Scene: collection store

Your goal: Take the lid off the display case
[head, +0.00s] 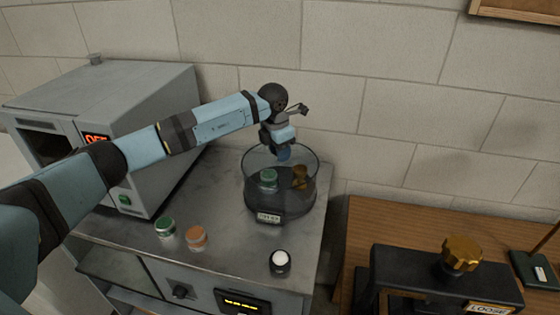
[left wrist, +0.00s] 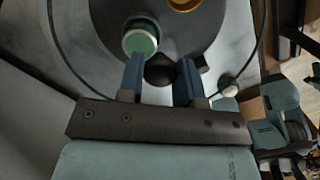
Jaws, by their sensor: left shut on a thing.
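The display case (head: 280,205) is a round clear glass container with a dark floor and a small label on its front. It stands on the grey metal counter. A green-topped jar (head: 268,178) and a brown-gold object (head: 300,177) show inside it. My left gripper (head: 284,153) points down at the middle of the case's top. In the left wrist view, its blue fingers (left wrist: 162,80) are shut on a dark round knob (left wrist: 160,69), which looks like the lid's. The clear lid is hard to make out, and I cannot tell whether it touches the rim. My right gripper is not in view.
A green-topped jar (head: 165,231), an orange-topped jar (head: 197,238) and a white-topped dark jar (head: 280,262) stand in front of the case. A grey machine (head: 150,120) is at left. A wooden table (head: 400,230) with a gold-knobbed black device (head: 445,280) is at right.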

